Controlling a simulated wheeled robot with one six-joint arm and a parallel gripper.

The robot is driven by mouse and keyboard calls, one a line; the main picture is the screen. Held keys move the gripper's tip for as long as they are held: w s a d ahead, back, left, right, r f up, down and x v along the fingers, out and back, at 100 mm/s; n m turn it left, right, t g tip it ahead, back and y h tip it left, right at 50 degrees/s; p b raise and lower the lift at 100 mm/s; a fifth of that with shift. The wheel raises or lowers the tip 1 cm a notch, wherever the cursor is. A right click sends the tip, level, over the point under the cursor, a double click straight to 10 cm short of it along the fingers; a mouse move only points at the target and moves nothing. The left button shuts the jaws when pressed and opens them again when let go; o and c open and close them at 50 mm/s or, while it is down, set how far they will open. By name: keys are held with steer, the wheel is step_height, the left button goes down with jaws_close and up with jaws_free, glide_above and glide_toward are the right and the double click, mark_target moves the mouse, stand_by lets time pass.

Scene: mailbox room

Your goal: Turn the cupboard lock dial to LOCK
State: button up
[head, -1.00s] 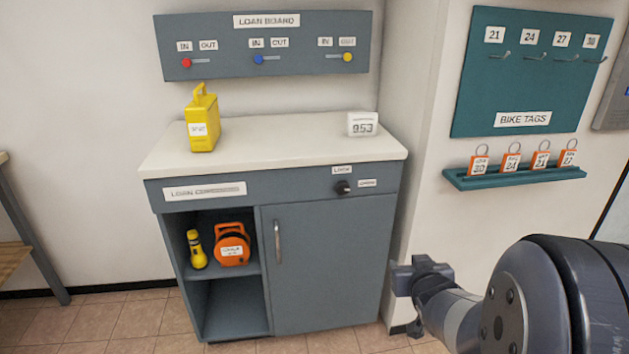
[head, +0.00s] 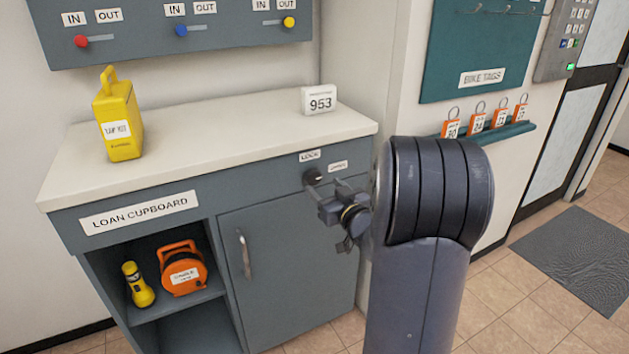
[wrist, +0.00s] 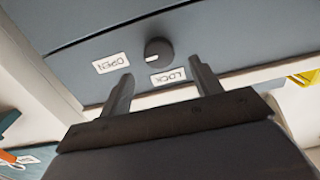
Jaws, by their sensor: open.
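The dark round lock dial (head: 312,177) is on the top front strip of the grey loan cupboard (head: 300,250). The LOCK label (head: 310,156) is above it and the OPEN label (head: 338,166) to its right. In the wrist view, which is turned over, the dial (wrist: 158,50) has a pale mark pointing left, toward the OPEN label (wrist: 111,63). The LOCK label (wrist: 167,76) shows below it. My gripper (wrist: 160,69) is open and empty, its fingertips just short of the dial and spread to either side. In the head view my gripper (head: 324,186) is close in front of the dial.
The cupboard door has a vertical handle (head: 245,255) below. A yellow case (head: 119,120) and a white 953 display (head: 319,101) stand on the worktop (head: 220,125). A bike tag shelf (head: 490,136) is on the wall to the right.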

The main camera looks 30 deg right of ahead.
mark_target(315, 178)
steer(key=w, duration=0.5)
steer(key=shift+w+a, duration=0.1)
steer(key=shift+w, duration=0.05)
steer(key=shift+c, duration=0.4)
steer(key=c, duration=0.9)
